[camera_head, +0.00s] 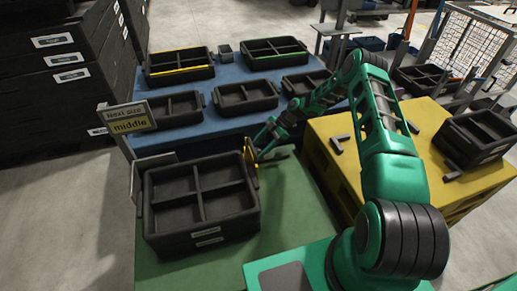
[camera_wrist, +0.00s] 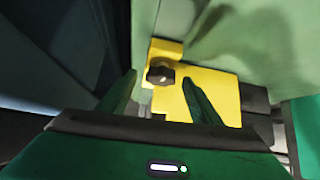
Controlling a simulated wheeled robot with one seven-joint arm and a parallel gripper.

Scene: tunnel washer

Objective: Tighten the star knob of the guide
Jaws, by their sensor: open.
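The guide (camera_head: 250,164) is a thin yellow piece at the right side of the large black divided crate (camera_head: 203,232). In the wrist view the yellow guide (camera_wrist: 217,88) lies ahead of my gripper. Its dark star knob (camera_wrist: 160,71) sits on the guide's upper left part. My gripper (camera_wrist: 160,90) is open, with one green finger on each side of the knob's lower area and nothing held between them. The knob appears beyond the fingertips; I cannot tell the exact gap. In the head view my gripper (camera_head: 262,152) is beside the guide, and the knob is too small to make out.
A sign (camera_head: 127,121) reading "Next size middle" stands left of the crate. A blue table (camera_head: 190,137) with several black trays is behind. A yellow platform (camera_head: 420,170) with loose dark parts and a black bin (camera_head: 477,139) is at right. The green surface (camera_head: 296,240) is clear right of the crate.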

